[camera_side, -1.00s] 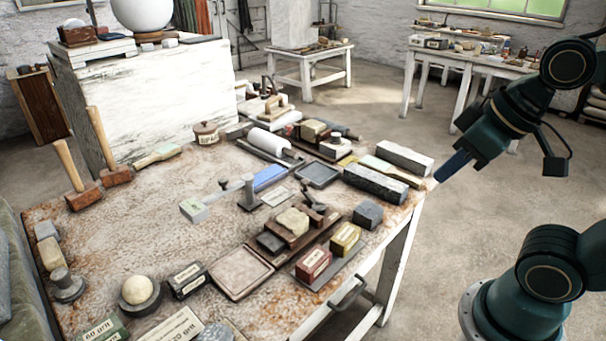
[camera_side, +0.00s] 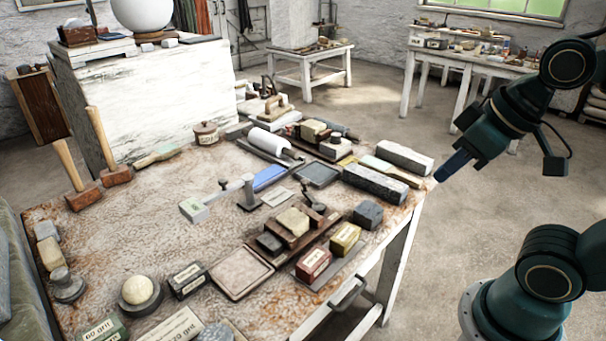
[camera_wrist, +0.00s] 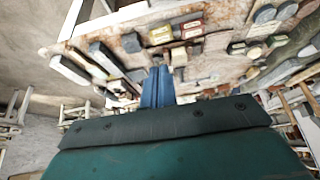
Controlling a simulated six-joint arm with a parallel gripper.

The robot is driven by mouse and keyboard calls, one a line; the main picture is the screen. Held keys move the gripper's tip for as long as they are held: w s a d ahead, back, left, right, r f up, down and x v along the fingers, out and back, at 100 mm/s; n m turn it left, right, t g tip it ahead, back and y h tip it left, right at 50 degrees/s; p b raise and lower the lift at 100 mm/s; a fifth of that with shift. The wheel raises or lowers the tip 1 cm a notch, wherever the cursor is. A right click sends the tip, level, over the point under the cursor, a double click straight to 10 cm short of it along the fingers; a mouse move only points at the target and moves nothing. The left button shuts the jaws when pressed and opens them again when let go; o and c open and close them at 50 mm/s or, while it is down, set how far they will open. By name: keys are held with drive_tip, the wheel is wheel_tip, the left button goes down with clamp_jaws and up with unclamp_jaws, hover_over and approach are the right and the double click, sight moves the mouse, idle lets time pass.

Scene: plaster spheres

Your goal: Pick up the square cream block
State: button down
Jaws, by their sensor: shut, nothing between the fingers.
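The square cream block (camera_side: 293,221) sits on a brown wooden board (camera_side: 318,235) near the right front part of the table in the side view. A pale block that looks like it shows just right of my fingers in the wrist view (camera_wrist: 179,57). My gripper (camera_side: 440,176) is at the table's right corner in the side view, beyond the long grey stones and well apart from the block. Its blue fingers (camera_wrist: 158,70) are shut together with nothing between them. The block's underside is hidden.
A yellow box (camera_side: 345,239), a red box (camera_side: 313,263) and a dark grey cube (camera_side: 368,214) stand close to the block. Long grey stone bars (camera_side: 376,183) lie between it and my gripper. Bare tabletop (camera_side: 170,240) lies to the left.

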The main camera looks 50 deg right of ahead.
idle(0.3)
drive_tip(key=c, duration=0.5)
unclamp_jaws()
drive_tip(key=w+a+n+g+y, duration=0.25)
drive_tip(key=w+n, duration=0.65)
drive_tip(key=w, duration=0.7)
drive_tip(key=w+d+f+n+g, duration=0.1)
drive_tip(key=w+f+n, duration=0.2)
drive_tip(key=w+f, duration=0.1)
drive_tip(key=w+d+f+n+g+y, duration=0.1)
drive_tip(key=w+f+n, duration=0.2)
drive_tip(key=w, duration=0.2)
drive_tip(key=w+f+n+g+y, duration=0.1)
drive_tip(key=w+f+n, duration=0.2)
drive_tip(key=w+f, duration=0.1)
drive_tip(key=shift+w+d+f, duration=0.2)
drive_tip(key=shift+d+f, duration=0.1)
drive_tip(key=shift+d, duration=0.1)
